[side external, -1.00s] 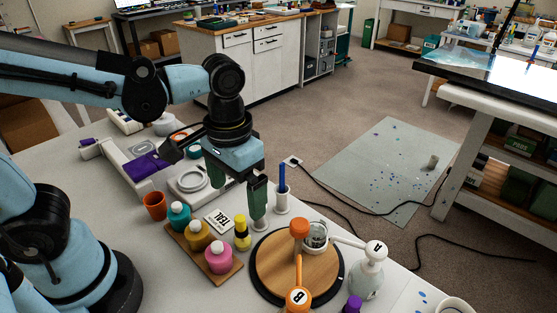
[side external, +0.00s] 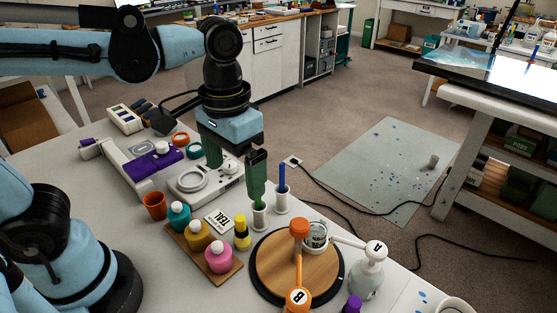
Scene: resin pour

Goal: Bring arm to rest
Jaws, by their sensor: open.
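My gripper (side external: 236,172) hangs from the blue-and-black arm above the table, with its two green fingers apart and nothing between them. It points down over the white scale (side external: 207,184). The right finger is in front of or close by a small white holder (side external: 259,216) with a green item in it; I cannot tell whether they touch. A second white holder (side external: 282,199) with a blue-handled tool stands just to the right.
A wooden tray (side external: 192,250) holds teal, yellow and pink bottles. A yellow bottle (side external: 241,233) and orange cup (side external: 154,206) stand nearby. The table's front left is clear.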

